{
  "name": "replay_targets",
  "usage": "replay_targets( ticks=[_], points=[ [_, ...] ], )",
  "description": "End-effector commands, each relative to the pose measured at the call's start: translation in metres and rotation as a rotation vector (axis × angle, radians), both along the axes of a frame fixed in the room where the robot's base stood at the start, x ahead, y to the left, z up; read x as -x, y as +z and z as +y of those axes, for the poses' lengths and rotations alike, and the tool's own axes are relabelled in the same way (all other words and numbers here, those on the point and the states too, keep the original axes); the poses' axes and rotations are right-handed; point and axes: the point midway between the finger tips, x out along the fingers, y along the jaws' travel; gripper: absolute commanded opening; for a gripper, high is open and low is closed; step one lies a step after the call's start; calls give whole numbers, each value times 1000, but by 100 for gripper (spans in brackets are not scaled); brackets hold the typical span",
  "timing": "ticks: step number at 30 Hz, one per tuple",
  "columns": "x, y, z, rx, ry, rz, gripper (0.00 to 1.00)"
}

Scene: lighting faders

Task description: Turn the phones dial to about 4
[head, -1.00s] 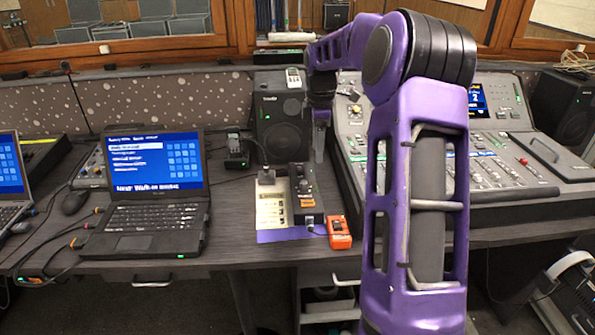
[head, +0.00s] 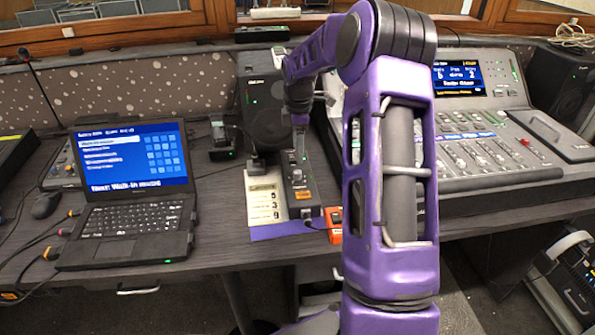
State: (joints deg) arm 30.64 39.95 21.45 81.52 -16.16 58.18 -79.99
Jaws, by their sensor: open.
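A narrow black control box (head: 301,200) with an orange label lies on the desk at the picture's middle. A small knob (head: 296,175) shows on its top. I take it for the phones dial, but its marking and setting are too small to read. My gripper (head: 300,152) points down over the rear half of the box, just behind the knob in the picture. It holds nothing that I can see. Its fingers look thin and edge-on, and are open. I cannot tell whether they touch the box.
A speaker (head: 264,110) stands behind. A laptop (head: 133,190) is at left, a large mixing console (head: 490,150) at right.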

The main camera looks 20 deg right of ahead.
Motion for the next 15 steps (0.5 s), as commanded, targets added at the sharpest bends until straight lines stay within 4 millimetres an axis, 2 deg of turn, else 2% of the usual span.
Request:
replay_targets(
  ticks=[1, 6, 10, 15],
  points=[
    [0, -15, 0, -1, 1, 3, 62],
    [-2, -49, 0, -2, 0, 4, 62],
    [-3, -67, -1, -1, 0, 2, 62],
    [-4, -79, -1, 0, 0, 1, 62]
  ],
)
